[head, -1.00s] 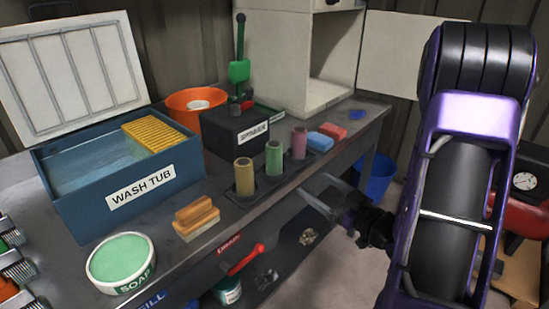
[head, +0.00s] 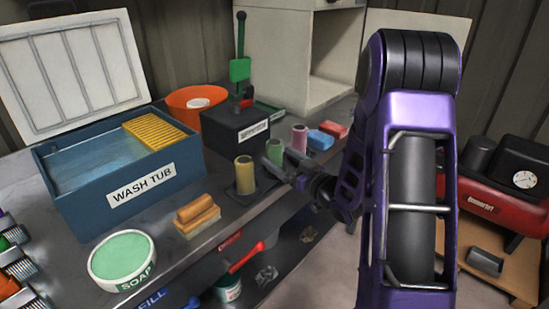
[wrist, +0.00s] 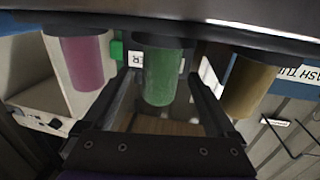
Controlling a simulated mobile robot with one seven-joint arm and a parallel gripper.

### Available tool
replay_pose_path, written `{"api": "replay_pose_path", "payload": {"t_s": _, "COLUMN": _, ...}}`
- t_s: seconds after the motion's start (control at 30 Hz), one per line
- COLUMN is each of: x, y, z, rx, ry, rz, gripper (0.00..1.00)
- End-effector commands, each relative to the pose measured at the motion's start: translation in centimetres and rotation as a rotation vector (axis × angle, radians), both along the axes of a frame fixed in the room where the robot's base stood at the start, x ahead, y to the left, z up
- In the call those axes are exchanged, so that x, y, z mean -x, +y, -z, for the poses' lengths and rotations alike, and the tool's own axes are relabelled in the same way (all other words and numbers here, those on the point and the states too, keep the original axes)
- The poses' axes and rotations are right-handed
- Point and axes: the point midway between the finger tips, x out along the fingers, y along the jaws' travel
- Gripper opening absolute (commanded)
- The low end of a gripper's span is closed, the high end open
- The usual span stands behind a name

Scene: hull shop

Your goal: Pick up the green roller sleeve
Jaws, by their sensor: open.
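The green roller sleeve (head: 275,150) stands upright in a dark holder on the bench, between the yellow sleeve (head: 244,175) and the pink sleeve (head: 299,138). My gripper (head: 285,164) is open and beside it at the bench's front edge; a finger hides its lower part in the head view. In the wrist view, which looks upside down, the green sleeve (wrist: 162,78) shows between my two open fingers. The pink sleeve (wrist: 82,62) is to the left there and the yellow one (wrist: 250,86) to the right. I cannot tell whether a finger touches the green sleeve.
A wash tub (head: 104,197), a wooden brush (head: 197,214) and a soap dish (head: 122,260) sit left along the bench. A black box (head: 233,136) stands behind the sleeves. Blue (head: 320,140) and red (head: 334,130) blocks lie beyond the pink sleeve.

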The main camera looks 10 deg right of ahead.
Motion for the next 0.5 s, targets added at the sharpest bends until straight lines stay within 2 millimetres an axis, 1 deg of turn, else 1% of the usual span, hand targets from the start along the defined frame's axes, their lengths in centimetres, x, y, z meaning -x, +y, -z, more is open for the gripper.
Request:
{"api": "replay_pose_path", "payload": {"t_s": 0.03, "x": -0.7, "y": 0.6, "z": -0.1, "rx": 0.000, "ry": -0.001, "rz": -0.004, "gripper": 0.92}}
{"api": "replay_pose_path", "payload": {"t_s": 0.1, "x": -1.6, "y": 1.0, "z": -0.1, "rx": 0.000, "ry": 0.000, "rz": -0.003, "gripper": 0.92}}
{"api": "replay_pose_path", "payload": {"t_s": 0.2, "x": -2.5, "y": 1.4, "z": -0.1, "rx": 0.001, "ry": 0.000, "rz": -0.002, "gripper": 0.92}}
{"api": "replay_pose_path", "payload": {"t_s": 0.3, "x": -2.9, "y": 1.6, "z": -0.1, "rx": 0.001, "ry": 0.000, "rz": 0.000, "gripper": 0.92}}
{"api": "replay_pose_path", "payload": {"t_s": 0.47, "x": -2.9, "y": 1.6, "z": -0.1, "rx": 0.001, "ry": 0.000, "rz": 0.000, "gripper": 0.92}}
{"api": "replay_pose_path", "payload": {"t_s": 0.5, "x": -2.9, "y": 1.6, "z": -0.1, "rx": 0.001, "ry": 0.000, "rz": 0.000, "gripper": 0.88}}
